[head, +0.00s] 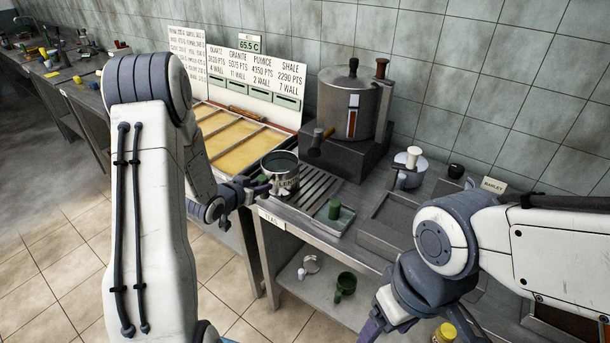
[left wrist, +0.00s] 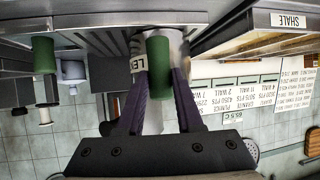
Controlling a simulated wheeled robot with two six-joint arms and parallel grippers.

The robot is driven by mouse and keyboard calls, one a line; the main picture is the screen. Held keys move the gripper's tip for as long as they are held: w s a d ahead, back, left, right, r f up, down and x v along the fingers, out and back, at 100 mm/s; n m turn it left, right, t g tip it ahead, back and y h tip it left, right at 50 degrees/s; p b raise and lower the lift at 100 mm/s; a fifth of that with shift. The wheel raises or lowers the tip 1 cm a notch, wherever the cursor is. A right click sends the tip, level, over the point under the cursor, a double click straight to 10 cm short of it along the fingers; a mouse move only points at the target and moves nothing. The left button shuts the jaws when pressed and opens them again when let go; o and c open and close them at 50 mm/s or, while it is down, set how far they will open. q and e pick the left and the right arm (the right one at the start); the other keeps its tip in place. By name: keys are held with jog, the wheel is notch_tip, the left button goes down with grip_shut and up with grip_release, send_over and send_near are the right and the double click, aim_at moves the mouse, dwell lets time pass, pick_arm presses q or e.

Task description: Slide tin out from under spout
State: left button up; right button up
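The tin (head: 285,184) is a silver, open-topped can with a white lettered label. It stands upright at the left end of the slatted drip tray (head: 300,200), close to the counter's front edge. The spout (head: 322,137) of the steel boiler is just behind and to the right of the tin's rim. My left gripper (head: 262,186) is at the tin's left front side. In the left wrist view its purple fingers (left wrist: 160,78) close on both sides of a green upright handle (left wrist: 159,62) in front of the tin. My right gripper (head: 378,322) hangs low at the front; its finger gap is unclear.
The steel boiler (head: 352,98) stands on a dark block behind the tray. A yellow sectioned tray (head: 232,142) lies to the left. A green mug (head: 346,283) is on the lower shelf.

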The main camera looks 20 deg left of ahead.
pick_arm(q)
jog(key=o, duration=0.5)
jog(key=shift+s+f, duration=0.1)
jog(key=shift+f, duration=0.05)
